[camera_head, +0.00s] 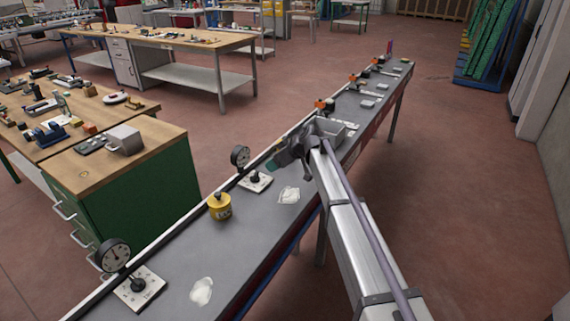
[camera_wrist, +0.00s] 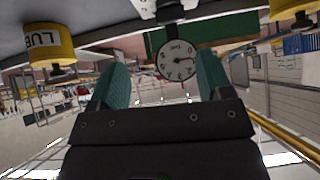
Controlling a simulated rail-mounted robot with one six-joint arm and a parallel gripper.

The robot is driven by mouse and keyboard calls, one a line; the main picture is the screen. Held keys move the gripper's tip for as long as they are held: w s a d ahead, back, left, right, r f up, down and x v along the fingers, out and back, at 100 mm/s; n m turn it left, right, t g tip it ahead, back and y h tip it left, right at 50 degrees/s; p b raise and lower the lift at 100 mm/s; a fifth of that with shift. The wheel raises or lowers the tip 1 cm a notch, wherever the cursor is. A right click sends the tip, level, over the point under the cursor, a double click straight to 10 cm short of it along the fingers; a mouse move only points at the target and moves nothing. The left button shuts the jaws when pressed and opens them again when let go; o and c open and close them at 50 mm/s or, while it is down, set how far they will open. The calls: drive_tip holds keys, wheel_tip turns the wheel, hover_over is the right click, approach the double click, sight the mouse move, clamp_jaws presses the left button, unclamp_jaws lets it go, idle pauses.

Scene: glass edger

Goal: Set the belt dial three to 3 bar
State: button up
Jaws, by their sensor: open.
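My gripper (camera_head: 275,165) is open and empty above the bench, with green finger pads. It also shows in the wrist view (camera_wrist: 160,75). A round gauge (camera_head: 240,157) stands just left of it, behind a white plate with a black knob (camera_head: 255,180). The wrist view shows a gauge (camera_wrist: 177,60) upside down between and beyond the fingers. A second gauge (camera_head: 113,255) with a knob plate (camera_head: 140,288) is at the near left. I cannot read which dial is number three, and the pressure readings are too small to tell.
A yellow can (camera_head: 220,206) stands between the two plates. White patches (camera_head: 289,195) lie on the grey bench (camera_head: 185,258). Several orange-topped fittings (camera_head: 324,105) stand farther along it. A green cabinet (camera_head: 130,190) is close to its left. Open floor lies right.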

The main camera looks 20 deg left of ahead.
sight(256, 174)
drive_tip(key=shift+n, duration=0.4)
drive_tip(key=b+x, duration=0.2)
drive_tip(key=x, duration=0.1)
drive_tip(key=s+b+x, duration=0.1)
drive_tip(key=b+x, duration=0.2)
drive_tip(key=x, duration=0.1)
drive_tip(key=b+x, duration=0.2)
drive_tip(key=x, duration=0.1)
drive_tip(key=shift+s+a+f+b, duration=0.15)
drive_tip(key=shift+s+a+b, duration=0.1)
drive_tip(key=shift+b, duration=0.1)
drive_tip(key=shift+a+f, duration=0.1)
drive_tip(key=shift+a, duration=0.15)
drive_tip(key=shift+c, duration=0.2)
drive_tip(key=c, duration=0.9)
